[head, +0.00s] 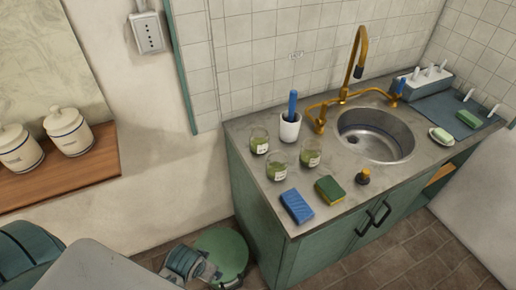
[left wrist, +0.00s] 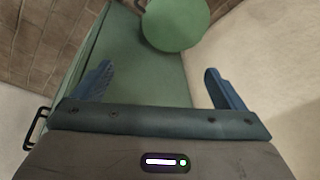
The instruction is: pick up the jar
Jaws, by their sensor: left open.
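Three small glass jars with green contents and white labels stand upright on the counter in the head view: a back left jar (head: 259,141), a right jar (head: 310,154) and a front jar (head: 277,167). Which one is meant, I cannot tell. My left gripper (left wrist: 158,70) is open and empty in the left wrist view, its blue fingers wide apart. In the head view it is low at the bottom, left of the counter and well below the jars. No jar shows in the left wrist view. My right gripper is not in view.
A blue sponge (head: 297,206), a green-yellow sponge (head: 329,190), a small dark-topped bottle (head: 364,176) and a white cup (head: 290,128) are near the jars. The sink (head: 376,136) is to their right. A round green lid (head: 222,252) is by the green cabinet (head: 262,228). Lidded canisters (head: 68,132) stand on a shelf.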

